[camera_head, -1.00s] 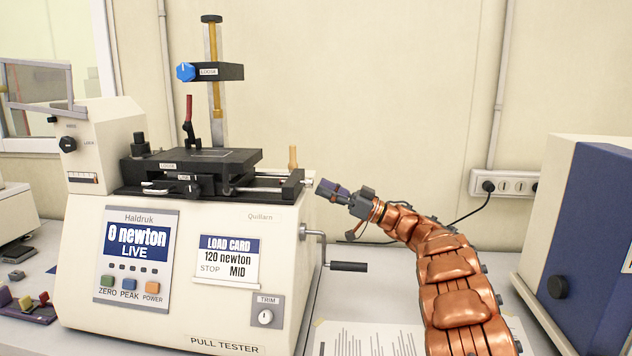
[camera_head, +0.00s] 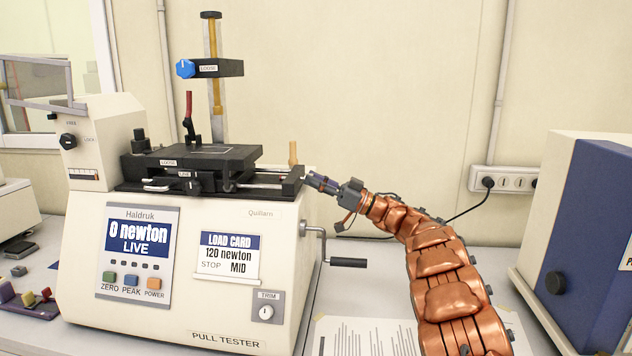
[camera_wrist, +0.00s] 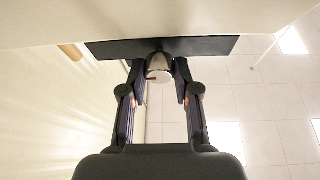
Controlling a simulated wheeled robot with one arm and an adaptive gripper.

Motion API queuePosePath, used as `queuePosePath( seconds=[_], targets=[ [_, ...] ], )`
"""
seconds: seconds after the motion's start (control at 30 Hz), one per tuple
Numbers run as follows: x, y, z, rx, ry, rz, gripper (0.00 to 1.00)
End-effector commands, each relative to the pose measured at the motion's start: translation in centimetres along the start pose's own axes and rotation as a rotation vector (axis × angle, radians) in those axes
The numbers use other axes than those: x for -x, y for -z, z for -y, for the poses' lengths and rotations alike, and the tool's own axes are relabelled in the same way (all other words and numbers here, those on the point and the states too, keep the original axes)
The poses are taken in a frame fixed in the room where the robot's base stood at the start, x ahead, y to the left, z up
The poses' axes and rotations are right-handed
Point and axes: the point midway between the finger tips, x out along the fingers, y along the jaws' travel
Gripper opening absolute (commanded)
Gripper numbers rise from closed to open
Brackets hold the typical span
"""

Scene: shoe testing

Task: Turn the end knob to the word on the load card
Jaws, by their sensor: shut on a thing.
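The pull tester (camera_head: 185,250) stands on the left with its load card (camera_head: 229,257) on the front. The card reads "120 newton" and "STOP MID". The display (camera_head: 136,236) reads "0 newton LIVE". The end knob (camera_wrist: 160,70) is a small silver cylinder on a dark plate in the wrist view. In the head view my fingers hide it. My gripper (camera_head: 313,180) reaches the machine's right end from the right. In the wrist view my gripper (camera_wrist: 159,68) has one finger on each side of the knob and is shut on it. No words around the knob can be read.
A crank handle (camera_head: 347,262) juts out below my gripper. A wooden peg (camera_head: 293,153) stands just left of and above it. A blue and cream box (camera_head: 590,230) stands at the right. A printed sheet (camera_head: 365,336) lies on the bench under my arm.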

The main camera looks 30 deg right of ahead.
Motion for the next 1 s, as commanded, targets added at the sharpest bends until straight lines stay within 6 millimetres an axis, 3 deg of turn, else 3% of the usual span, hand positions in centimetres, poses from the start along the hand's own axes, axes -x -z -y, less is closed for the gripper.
queuePosePath(
  seconds=[0.13,1.0],
  targets=[
    [0.01,0.01,-0.01,0.000,0.000,0.000,0.00],
    [0.09,-0.02,-0.09,-0.105,-0.047,0.003,0.00]
  ],
)
